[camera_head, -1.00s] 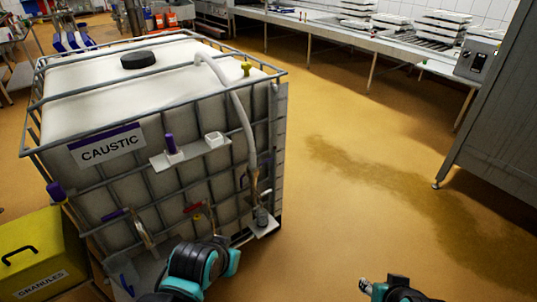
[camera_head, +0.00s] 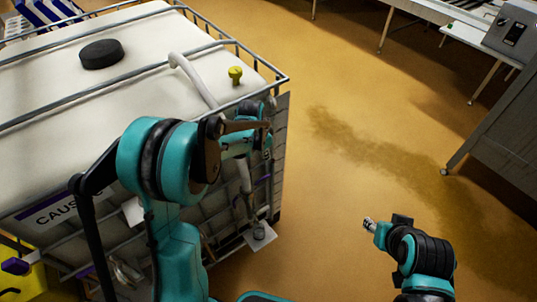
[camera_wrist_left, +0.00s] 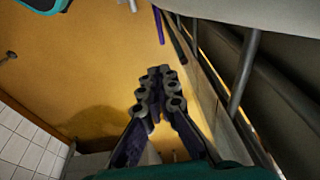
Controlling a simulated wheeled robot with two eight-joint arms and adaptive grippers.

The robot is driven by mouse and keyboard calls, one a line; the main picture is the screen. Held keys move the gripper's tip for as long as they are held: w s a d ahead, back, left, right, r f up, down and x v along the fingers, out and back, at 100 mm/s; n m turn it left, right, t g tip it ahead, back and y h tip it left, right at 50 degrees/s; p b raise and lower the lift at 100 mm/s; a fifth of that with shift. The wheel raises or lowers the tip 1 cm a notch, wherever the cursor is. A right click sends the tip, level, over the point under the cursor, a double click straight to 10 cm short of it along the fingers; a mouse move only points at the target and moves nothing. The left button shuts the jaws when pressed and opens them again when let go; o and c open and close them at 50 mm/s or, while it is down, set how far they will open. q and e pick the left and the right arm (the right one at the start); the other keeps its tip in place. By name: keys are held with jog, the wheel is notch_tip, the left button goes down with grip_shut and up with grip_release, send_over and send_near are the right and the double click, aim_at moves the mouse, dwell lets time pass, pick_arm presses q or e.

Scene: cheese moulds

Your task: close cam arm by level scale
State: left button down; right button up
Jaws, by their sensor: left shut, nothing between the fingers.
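The level scale (camera_head: 280,150) is the narrow upright strip on the near right corner of the white caustic tank's cage. My left arm crosses in front of the tank, and its gripper (camera_head: 264,135) is beside the scale near the cage's top edge. In the left wrist view the gripper (camera_wrist_left: 160,85) is shut and empty, with the fingertips together. Beyond the tips a thin purple bar (camera_wrist_left: 160,25) shows, which may be the cam arm. In the head view my left arm hides that spot. My right gripper (camera_head: 370,223) is low at right, apart from the tank; its fingers are unclear.
The white tank (camera_head: 130,75) has a black lid (camera_head: 101,54), a yellow fitting (camera_head: 235,75) and a pale hose (camera_head: 195,80) down its side. A metal cabinet (camera_head: 500,150) stands at right. The yellow floor (camera_head: 340,190) between is clear.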

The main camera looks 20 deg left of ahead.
pick_arm(q)
jog(key=b, duration=0.4)
send_near(267, 176)
jog(key=x, duration=0.5)
jog(key=shift+w+d+f, duration=0.1)
jog(key=shift+d+f, duration=0.1)
jog(key=shift+d, duration=0.05)
jog(key=shift+a+f+b, duration=0.2)
jog(key=shift+f+b, duration=0.2)
jog(key=shift+f, duration=0.2)
